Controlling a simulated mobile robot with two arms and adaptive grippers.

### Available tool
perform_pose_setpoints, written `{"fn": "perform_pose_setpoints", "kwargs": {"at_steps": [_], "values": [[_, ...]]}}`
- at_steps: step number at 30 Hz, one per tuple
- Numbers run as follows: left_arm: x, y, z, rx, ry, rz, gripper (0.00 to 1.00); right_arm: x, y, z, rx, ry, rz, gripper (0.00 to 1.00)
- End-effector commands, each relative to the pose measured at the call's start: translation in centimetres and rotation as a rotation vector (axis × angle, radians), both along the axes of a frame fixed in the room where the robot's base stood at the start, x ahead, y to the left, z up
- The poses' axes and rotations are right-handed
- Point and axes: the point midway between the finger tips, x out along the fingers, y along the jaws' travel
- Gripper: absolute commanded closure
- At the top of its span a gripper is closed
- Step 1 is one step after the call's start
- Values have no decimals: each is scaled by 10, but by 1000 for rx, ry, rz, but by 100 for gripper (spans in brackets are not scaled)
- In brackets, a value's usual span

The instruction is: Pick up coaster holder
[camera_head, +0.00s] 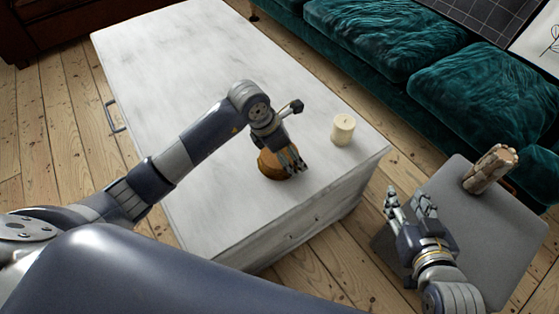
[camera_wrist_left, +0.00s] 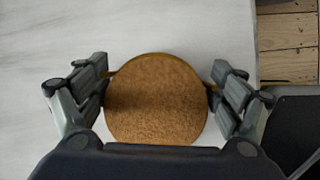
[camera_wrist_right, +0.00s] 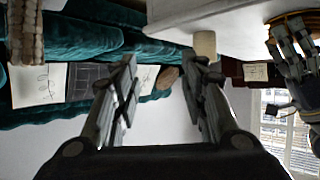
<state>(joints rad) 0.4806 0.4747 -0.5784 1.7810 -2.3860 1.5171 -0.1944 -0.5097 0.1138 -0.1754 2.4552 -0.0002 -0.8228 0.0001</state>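The coaster holder (camera_head: 268,164) is a round brown wooden piece at the near end of the white table. In the left wrist view, its round cork-like top (camera_wrist_left: 156,100) fills the space between the fingers. My left gripper (camera_head: 291,163) reaches down over it from the left. Its fingers (camera_wrist_left: 160,88) lie close against both sides of the holder, shut on it. Whether the holder is clear of the tabletop cannot be told. My right gripper (camera_head: 410,204) is open and empty, off the table's right side; its spread fingers (camera_wrist_right: 160,66) also show in the right wrist view.
A cream candle (camera_head: 343,129) stands on the white table (camera_head: 180,60), right of the holder. A grey low surface (camera_head: 505,225) with a bundle of wooden sticks (camera_head: 490,169) is at right. A teal sofa (camera_head: 480,95) stands behind. Much of the tabletop is bare.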

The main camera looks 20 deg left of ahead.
Motion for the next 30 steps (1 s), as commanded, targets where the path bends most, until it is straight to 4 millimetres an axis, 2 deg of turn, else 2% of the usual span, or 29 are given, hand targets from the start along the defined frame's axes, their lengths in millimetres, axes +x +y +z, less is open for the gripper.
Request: {"fn": "perform_pose_setpoints", "kwargs": {"at_steps": [1, 3, 16, 30], "values": [[0, 0, -1, 2, 1, 0, 61, 0, 0, 0, 0, 1, 0, 60], [0, 0, -1, 2, 1, 0, 76, 0, 0, 0, 0, 1, 0, 60], [0, 1, 5, 1, 0, 0, 76, -3, -1, -3, -6, 25, -1, 60], [0, 0, 34, 1, -1, -1, 76, -36, -15, -38, -58, 247, -18, 60]]}}
